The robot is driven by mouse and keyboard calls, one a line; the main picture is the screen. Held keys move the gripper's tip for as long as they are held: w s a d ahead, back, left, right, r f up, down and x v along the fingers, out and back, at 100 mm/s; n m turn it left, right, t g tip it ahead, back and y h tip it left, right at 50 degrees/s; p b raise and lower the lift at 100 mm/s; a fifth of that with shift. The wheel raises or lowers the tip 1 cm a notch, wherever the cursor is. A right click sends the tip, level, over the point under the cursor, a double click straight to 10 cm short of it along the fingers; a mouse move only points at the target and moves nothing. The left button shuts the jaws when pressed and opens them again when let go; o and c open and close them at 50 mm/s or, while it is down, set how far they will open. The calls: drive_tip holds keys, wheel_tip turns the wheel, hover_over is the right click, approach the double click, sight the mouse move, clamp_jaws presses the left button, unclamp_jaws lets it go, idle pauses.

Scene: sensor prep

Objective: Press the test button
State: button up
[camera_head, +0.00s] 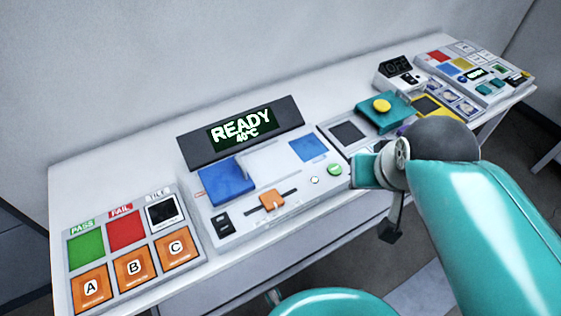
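The console (230,228) stands at the middle of the bench. It has a green round button (334,170) at its right end and a small pale round button or light (314,180) to the left of it. A yellow round button (381,105) sits on a teal block (367,122) farther right. I cannot read which one is labelled test. My gripper (366,170) is at the end of my teal arm, just right of the green button in the picture. Its fingers do not show clearly, and contact cannot be told.
The console screen (241,129) reads "READY 40°C". An orange slider knob (272,200) and blue pads (227,181) are on the console.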

clamp_jaws()
idle(1.9)
